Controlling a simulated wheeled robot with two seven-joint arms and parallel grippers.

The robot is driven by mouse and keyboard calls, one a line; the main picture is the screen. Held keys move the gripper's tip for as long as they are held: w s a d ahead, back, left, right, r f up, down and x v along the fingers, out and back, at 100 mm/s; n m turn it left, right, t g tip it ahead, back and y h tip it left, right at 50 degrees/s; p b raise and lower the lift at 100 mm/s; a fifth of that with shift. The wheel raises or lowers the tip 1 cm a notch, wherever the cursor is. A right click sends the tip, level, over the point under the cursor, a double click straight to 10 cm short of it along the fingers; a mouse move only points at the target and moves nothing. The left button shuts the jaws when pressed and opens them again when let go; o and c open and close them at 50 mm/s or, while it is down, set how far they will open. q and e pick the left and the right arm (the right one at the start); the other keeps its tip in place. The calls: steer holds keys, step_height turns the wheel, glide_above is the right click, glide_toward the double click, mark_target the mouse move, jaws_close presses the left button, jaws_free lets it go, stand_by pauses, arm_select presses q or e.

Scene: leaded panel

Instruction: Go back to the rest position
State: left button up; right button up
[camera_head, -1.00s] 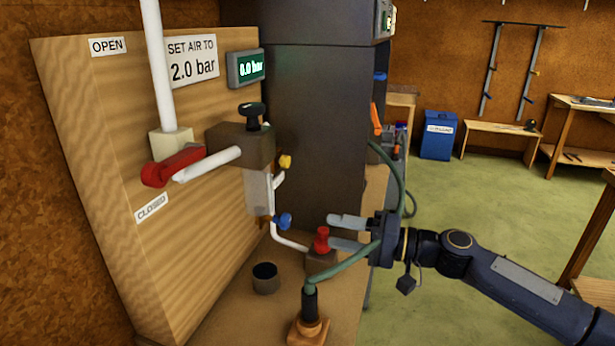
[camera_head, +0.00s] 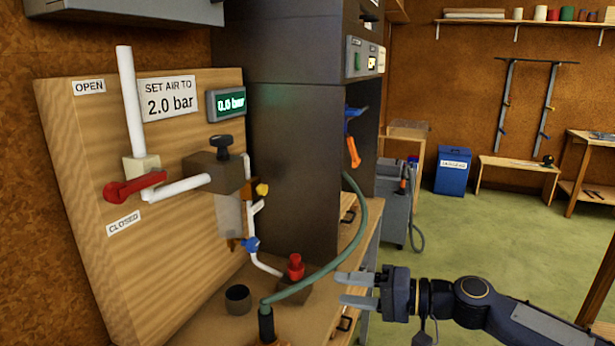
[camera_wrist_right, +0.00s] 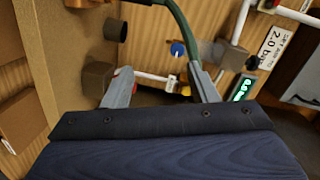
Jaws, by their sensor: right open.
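My right gripper (camera_head: 357,289) is open and empty, in front of the bench edge at the lower middle of the head view. Its two fingers point left, to the right of the red knob (camera_head: 295,266) on its block and apart from it. In the right wrist view the spread fingers (camera_wrist_right: 165,88) show with no object between them; the green hose (camera_wrist_right: 183,25) passes behind them. The wooden panel (camera_head: 85,215) carries a red lever (camera_head: 135,187), white pipes and a display (camera_head: 226,104) that seems to read 0.0 bar. My left gripper is not in view.
The green hose (camera_head: 345,240) arches close to my right gripper's fingers. A dark cup (camera_head: 238,299) stands on the bench. A dark cabinet (camera_head: 295,150) rises behind. A blue bin (camera_head: 452,172) and a low bench (camera_head: 517,165) stand farther back. Green floor (camera_head: 470,235) is clear.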

steer(key=s+a+f+n+g+h, duration=0.1)
steer(key=s+f+n+g+h, duration=0.15)
steer(key=s+f+h, duration=0.6)
steer(key=s+d+m+t+h, duration=0.1)
steer(key=s+d, duration=0.6)
steer(key=s, duration=0.2)
steer(key=s+d+m+t+h+p, duration=0.1)
steer(key=s+d+m+h, duration=0.1)
steer(key=s+d, duration=0.4)
steer(key=s, duration=0.3)
steer(key=shift+s+d+t, duration=0.35)
steer(key=shift+f+m, duration=0.1)
steer(key=shift+m, duration=0.15)
